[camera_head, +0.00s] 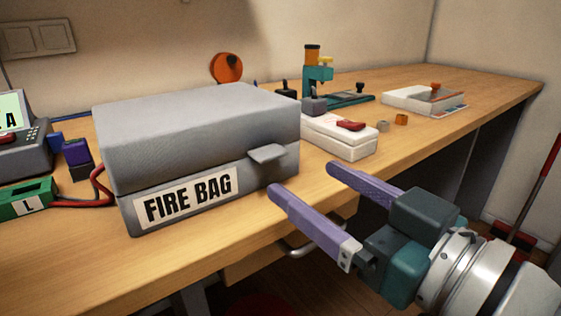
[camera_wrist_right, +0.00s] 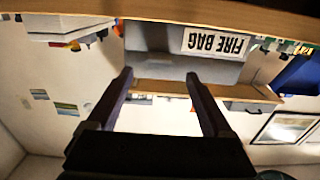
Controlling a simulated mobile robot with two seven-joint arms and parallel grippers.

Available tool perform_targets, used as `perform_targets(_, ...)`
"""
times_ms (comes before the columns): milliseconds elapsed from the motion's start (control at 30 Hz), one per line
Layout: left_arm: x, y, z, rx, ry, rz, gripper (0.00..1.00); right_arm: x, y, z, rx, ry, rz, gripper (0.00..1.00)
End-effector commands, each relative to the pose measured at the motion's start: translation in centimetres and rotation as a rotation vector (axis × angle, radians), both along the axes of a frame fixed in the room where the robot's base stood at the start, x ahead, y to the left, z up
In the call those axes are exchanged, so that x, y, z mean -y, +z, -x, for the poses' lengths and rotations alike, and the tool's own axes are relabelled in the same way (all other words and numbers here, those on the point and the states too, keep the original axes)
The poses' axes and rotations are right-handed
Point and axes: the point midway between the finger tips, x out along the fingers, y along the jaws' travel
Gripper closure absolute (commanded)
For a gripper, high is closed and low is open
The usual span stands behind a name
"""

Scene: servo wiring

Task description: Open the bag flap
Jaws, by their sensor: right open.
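The grey fire bag (camera_head: 170,165) stands on the wooden bench at the left centre of the head view, with a white "FIRE BAG" label on its front. Its flap (camera_head: 200,115) covers the top and looks closed, with a small grey tab (camera_head: 267,153) sticking out at the front right. My right gripper (camera_head: 301,178) is open and empty, in front of the bag's right front corner and apart from the tab. In the right wrist view the bag (camera_wrist_right: 165,68) appears upside down beyond the open fingers (camera_wrist_right: 160,80). My left gripper is not in view.
A green box (camera_head: 25,198) with a red lead lies left of the bag, below a grey device (camera_head: 22,140). A white case (camera_head: 340,135) with a red item sits right of it. A teal stand (camera_head: 318,80) is behind. The bench's right end has free room.

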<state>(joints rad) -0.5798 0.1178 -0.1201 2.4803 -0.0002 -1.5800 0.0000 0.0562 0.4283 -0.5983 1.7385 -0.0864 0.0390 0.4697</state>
Motion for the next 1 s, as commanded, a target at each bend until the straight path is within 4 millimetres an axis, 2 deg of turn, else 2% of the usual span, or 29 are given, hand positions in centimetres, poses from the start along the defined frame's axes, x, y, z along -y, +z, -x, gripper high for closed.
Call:
perform_targets(100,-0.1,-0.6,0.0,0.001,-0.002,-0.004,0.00,-1.5,0.0,-2.1,0.003,-0.001,-0.001,0.15)
perform_targets(300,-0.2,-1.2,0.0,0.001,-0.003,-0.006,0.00,-3.3,-0.1,-4.6,0.000,-0.002,0.000,0.15)
perform_targets(500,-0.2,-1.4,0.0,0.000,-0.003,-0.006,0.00,-4.0,-0.1,-5.6,-0.002,-0.002,0.001,0.15)
perform_targets(733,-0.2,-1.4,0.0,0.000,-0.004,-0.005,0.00,-4.1,0.0,-5.6,-0.002,-0.002,0.001,0.15)
perform_targets(1000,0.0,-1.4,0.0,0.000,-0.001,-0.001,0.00,-4.0,0.0,-5.6,-0.002,-0.002,0.001,0.45)
